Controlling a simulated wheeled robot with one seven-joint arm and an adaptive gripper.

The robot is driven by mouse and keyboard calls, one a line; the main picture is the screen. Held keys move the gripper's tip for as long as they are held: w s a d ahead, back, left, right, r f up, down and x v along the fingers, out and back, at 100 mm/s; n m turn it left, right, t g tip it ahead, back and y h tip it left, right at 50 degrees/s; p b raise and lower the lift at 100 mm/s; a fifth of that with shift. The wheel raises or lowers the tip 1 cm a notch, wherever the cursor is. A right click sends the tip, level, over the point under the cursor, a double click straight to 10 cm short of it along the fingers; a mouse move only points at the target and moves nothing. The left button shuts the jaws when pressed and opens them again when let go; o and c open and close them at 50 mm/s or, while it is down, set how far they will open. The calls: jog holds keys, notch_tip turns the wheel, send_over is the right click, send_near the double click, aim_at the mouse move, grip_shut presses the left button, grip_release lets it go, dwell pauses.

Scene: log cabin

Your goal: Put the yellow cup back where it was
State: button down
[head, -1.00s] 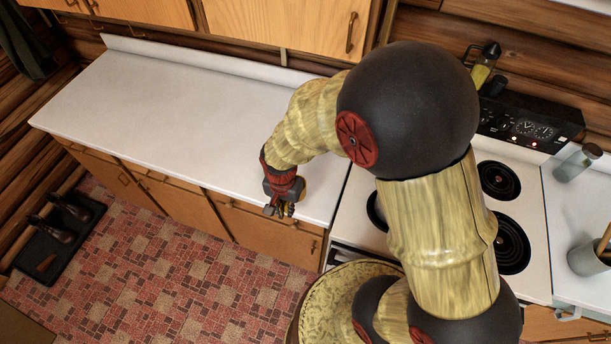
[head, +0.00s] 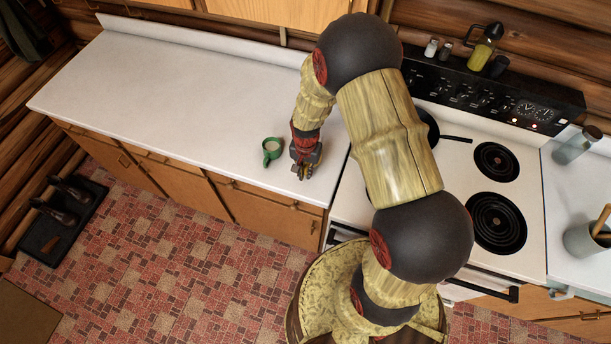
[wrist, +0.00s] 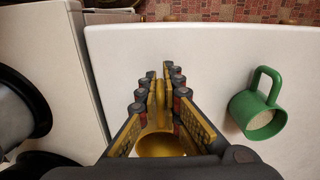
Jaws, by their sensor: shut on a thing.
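The yellow cup (wrist: 165,146) shows in the wrist view below the fingers, with its upright handle between them. My gripper (wrist: 158,88) is shut on that handle. In the head view my gripper (head: 305,172) is over the front right part of the white counter (head: 180,90), near the stove side. The cup is mostly hidden there by the gripper. I cannot tell whether its base touches the counter.
A green cup (head: 272,149) with pale contents stands on the counter just left of my gripper; it also shows in the wrist view (wrist: 258,112). The stove (head: 470,225) with a black pan (head: 427,128) is to the right. The counter's left side is clear.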

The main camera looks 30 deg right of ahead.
jog(key=shift+f, duration=1.2)
jog(key=shift+f, duration=0.15)
jog(key=c, duration=2)
grip_release()
